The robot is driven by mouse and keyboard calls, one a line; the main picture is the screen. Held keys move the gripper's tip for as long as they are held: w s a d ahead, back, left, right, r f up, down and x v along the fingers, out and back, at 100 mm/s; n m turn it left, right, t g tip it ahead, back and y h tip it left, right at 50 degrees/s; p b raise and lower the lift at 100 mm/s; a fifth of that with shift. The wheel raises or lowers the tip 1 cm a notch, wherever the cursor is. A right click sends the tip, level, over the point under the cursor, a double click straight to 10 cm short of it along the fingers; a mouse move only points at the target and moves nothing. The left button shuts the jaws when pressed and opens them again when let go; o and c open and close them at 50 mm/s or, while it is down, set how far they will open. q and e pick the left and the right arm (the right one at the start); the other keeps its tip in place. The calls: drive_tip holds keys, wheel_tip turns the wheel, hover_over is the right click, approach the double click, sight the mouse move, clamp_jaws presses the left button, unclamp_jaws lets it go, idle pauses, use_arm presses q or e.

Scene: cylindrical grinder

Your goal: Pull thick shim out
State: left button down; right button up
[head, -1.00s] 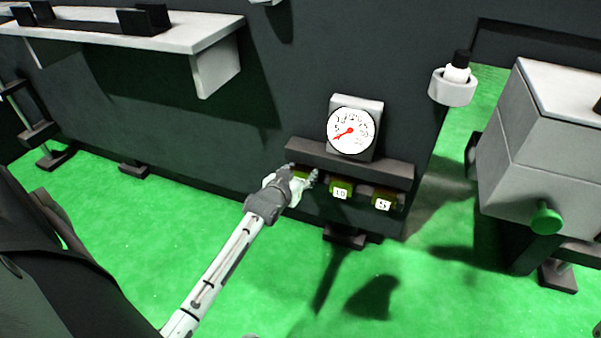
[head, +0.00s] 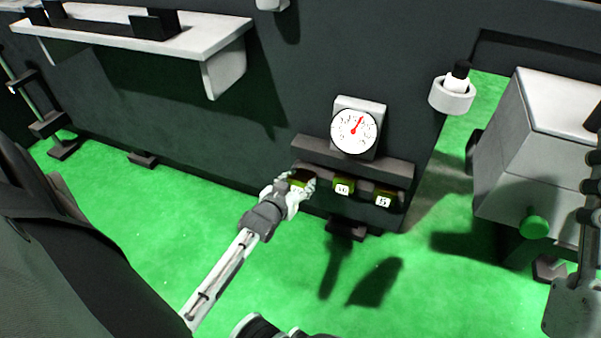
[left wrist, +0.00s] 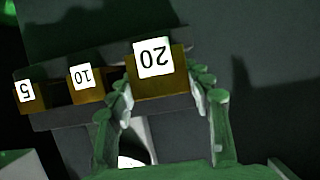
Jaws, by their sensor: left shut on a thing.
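The thick shim (left wrist: 157,80) is a yellow block with a white label reading 20, upside down in the left wrist view. It also shows in the head view (head: 300,180), partly covered by the fingers. It is the leftmost of the blocks at the dark rack in the head view. My left gripper (head: 301,184) is shut on it, with one finger on each side in the left wrist view (left wrist: 160,97). Whether the shim is still partly inside its slot, I cannot tell. Part of my right arm shows at the right edge of the head view; its fingers are cut off or unclear.
Shims labelled 10 (head: 343,186) and 5 (head: 384,197) sit to the right along the dark rack (head: 350,160). A round dial gauge (head: 354,131) stands above it. A grey cabinet (head: 540,150) with a green knob (head: 534,226) is at right. Green floor lies open below.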

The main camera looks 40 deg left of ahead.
use_arm(q)
drive_tip(key=shift+s+d+f, duration=0.1)
drive_tip(key=shift+s+f, duration=0.05)
drive_tip(key=shift+s, duration=0.05)
drive_tip(key=c, duration=1)
unclamp_jaws()
drive_tip(key=shift+c, duration=0.2)
drive_tip(key=o, duration=0.4)
drive_tip(key=v, duration=1.2)
